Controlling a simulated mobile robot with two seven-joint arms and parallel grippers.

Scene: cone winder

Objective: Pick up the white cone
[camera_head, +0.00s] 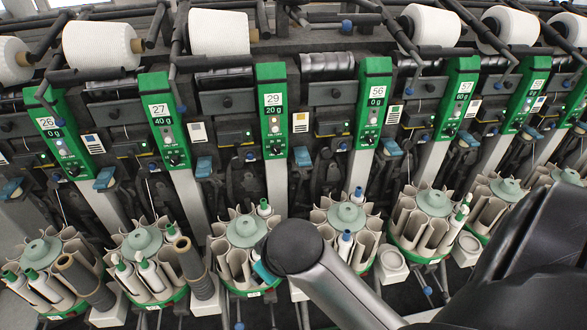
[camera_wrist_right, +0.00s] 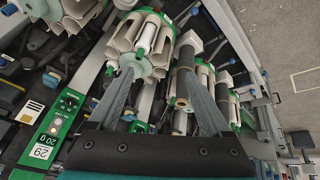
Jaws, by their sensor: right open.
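Several white yarn cones lie along the top of the machine in the head view. I cannot tell which one the task means. No yarn cone shows clearly in the wrist view. My right gripper (camera_wrist_right: 160,72) is open, its two grey fingers apart and pointing toward a bobbin carousel, with nothing held. In the head view, my right arm hides its fingers, low at the middle and far below the cones. My left gripper is not in view.
Round bobbin carousels (camera_head: 246,229) stand in a row below green numbered panels (camera_head: 272,112). A carousel (camera_wrist_right: 142,62) and a dark tube (camera_wrist_right: 184,85) lie close to my right fingers. Dark bars and brackets (camera_head: 180,45) surround the cones.

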